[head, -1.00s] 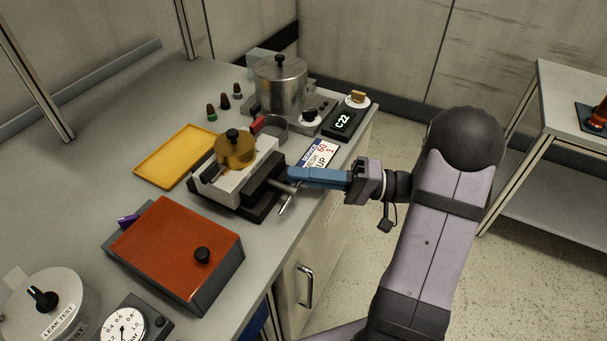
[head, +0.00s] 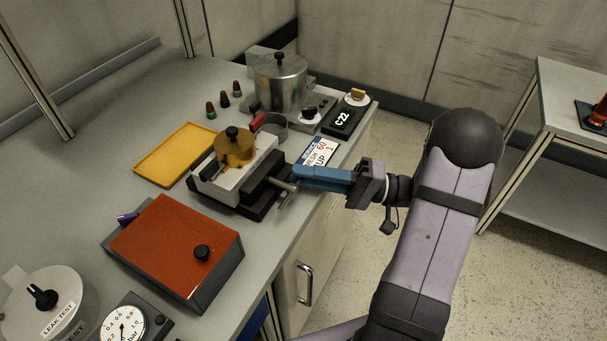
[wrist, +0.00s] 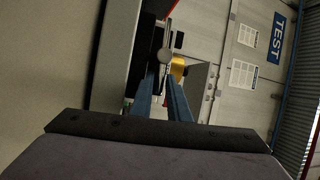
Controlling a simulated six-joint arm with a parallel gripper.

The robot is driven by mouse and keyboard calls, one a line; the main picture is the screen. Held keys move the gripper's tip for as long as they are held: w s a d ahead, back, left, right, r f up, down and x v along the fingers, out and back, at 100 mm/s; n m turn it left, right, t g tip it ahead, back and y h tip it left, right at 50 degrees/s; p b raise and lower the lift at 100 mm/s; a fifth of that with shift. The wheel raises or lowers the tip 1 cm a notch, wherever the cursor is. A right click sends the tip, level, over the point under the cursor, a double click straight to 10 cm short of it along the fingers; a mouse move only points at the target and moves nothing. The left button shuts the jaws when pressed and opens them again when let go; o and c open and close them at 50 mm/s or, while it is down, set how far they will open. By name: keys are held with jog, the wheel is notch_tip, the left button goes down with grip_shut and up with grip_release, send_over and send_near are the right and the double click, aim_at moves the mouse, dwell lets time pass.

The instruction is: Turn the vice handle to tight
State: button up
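The grey vice (head: 262,198) stands near the bench's right edge, with a brass pump body (head: 235,148) in its jaws. The vice handle (head: 284,197) sticks out on the right, its thin bar slanting down to the left. My gripper (head: 296,178) reaches it from the right with blue fingers. The fingers seem closed about the handle, but the contact is partly hidden. In the wrist view the two fingers (wrist: 161,80) run forward with a narrow gap, and the rounded end of the handle (wrist: 164,55) shows at their tips.
A yellow tray (head: 150,176) lies behind the vice and a red-topped box (head: 165,240) in front-left. A metal pot (head: 281,82), a label card (head: 322,152) and a C22 display (head: 343,121) stand beyond. Open floor lies right of the bench.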

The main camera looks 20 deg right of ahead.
jog(key=b+v, duration=0.1)
jog(key=v, duration=0.5)
jog(key=shift+d, duration=0.3)
jog(key=shift+s, duration=0.1)
